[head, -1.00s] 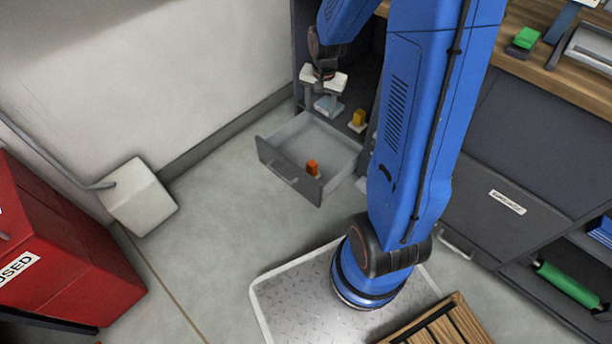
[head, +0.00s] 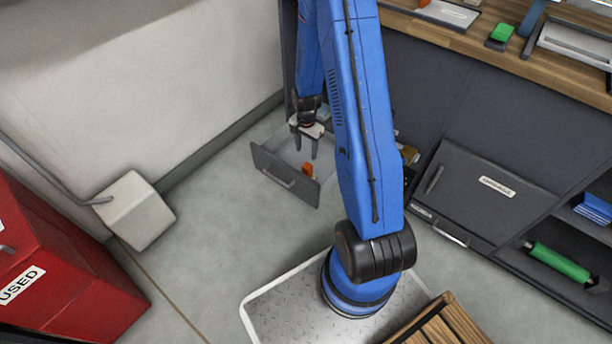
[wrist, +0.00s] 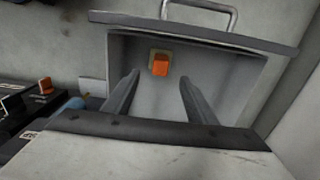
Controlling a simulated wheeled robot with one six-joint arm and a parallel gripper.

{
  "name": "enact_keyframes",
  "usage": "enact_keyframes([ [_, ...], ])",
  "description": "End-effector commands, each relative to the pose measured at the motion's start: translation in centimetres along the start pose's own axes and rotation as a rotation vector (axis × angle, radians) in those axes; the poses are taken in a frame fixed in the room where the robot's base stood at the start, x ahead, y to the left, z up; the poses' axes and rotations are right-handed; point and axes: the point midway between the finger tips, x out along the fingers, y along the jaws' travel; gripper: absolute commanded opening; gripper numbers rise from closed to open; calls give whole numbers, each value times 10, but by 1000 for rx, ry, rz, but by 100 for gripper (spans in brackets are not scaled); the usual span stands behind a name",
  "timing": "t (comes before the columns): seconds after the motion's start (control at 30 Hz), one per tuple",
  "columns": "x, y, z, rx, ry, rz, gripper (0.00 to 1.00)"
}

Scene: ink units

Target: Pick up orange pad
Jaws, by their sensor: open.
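The orange pad (head: 307,169) stands inside the open grey drawer (head: 287,178), near its front panel. In the wrist view the orange pad (wrist: 160,65) sits on a small pale base on the drawer floor, near the handle side. My gripper (head: 306,147) is open and empty above the drawer, a little behind the pad. In the wrist view its two fingers (wrist: 153,88) point into the drawer, spread wider than the pad, which shows beyond the gap between their tips. My arm hides part of the drawer's right side and the cabinet behind it.
The drawer's front panel and handle (wrist: 200,8) bound it on the near side. A yellow-orange piece (head: 409,153) shows just right of my arm; another orange piece (wrist: 46,86) lies left in the wrist view. A red bin (head: 60,265) and white box (head: 135,211) stand left.

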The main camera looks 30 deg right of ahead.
Motion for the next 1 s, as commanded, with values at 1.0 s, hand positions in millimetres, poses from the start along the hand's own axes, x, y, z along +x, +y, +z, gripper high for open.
enact_keyframes([
  [1.0,115,0,-2,-2,0,0,52],
])
